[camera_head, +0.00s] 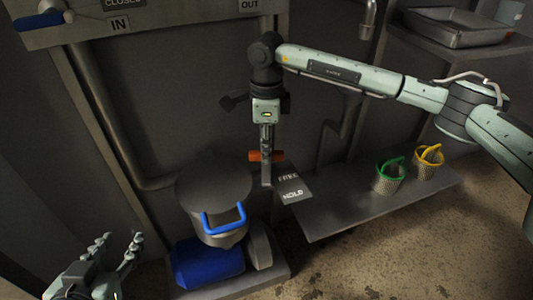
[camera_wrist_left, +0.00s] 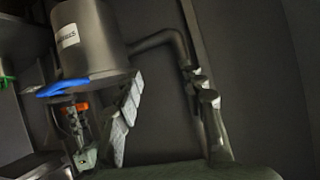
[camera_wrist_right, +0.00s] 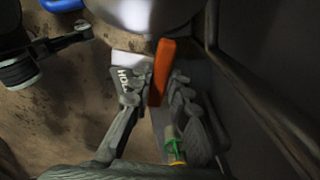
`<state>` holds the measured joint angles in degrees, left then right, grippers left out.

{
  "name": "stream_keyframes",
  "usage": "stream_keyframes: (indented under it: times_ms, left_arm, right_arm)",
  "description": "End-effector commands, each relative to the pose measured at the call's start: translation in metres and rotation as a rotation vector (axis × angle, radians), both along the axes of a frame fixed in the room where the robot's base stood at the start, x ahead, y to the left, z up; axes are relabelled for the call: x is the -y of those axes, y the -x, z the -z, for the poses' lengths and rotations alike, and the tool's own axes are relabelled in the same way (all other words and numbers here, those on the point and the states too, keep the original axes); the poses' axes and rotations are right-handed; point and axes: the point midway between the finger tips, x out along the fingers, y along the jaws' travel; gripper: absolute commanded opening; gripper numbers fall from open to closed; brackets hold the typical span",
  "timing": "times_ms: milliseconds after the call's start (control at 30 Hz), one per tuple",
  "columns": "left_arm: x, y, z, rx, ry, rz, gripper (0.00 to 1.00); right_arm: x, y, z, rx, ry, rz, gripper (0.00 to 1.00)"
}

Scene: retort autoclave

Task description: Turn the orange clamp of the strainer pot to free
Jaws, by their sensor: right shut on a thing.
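The orange clamp (camera_head: 256,156) is a short bar on an upright post beside the strainer pot (camera_head: 213,185); it lies roughly level in the head view. My right gripper (camera_head: 267,146) is above it and shut on it. In the right wrist view the clamp (camera_wrist_right: 161,70) lies between the two fingers. A dark plate (camera_head: 291,188) marked with what reads FREE and HOLD is just right of the clamp. The pot is dark with a blue handle (camera_head: 222,222). My left gripper (camera_head: 121,243) is open and empty, low at the left.
A grey bench (camera_head: 345,215) to the right carries a green-handled basket (camera_head: 387,180) and a yellow-handled basket (camera_head: 425,165). Pipes run along the wall behind. A metal tray (camera_head: 462,30) sits at the top right.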

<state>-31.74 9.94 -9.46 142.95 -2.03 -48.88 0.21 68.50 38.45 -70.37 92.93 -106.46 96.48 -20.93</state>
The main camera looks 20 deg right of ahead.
Motion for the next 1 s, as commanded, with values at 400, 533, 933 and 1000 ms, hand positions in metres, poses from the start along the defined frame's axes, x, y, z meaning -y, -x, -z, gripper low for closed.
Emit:
stream_keyframes:
  times_ms: [400, 533, 933, 1000]
  left_arm:
    - [0.05, -0.019, -0.073, 0.365, 0.158, 0.088, 0.4]
    - [0.055, -0.019, -0.087, 0.422, 0.184, 0.099, 0.4]
    - [0.061, -0.018, -0.099, 0.475, 0.208, 0.11, 0.4]
    - [0.061, -0.018, -0.099, 0.475, 0.208, 0.11, 0.4]
  right_arm:
    - [0.0, -0.001, 0.0, 0.002, 0.0, -0.283, 0.0]
    - [0.0, 0.0, 0.0, 0.001, -0.001, -0.33, 0.0]
    - [0.0, 0.0, -0.001, 0.001, -0.001, -0.373, 0.0]
    - [0.0, 0.0, -0.001, 0.001, -0.001, -0.373, 0.0]
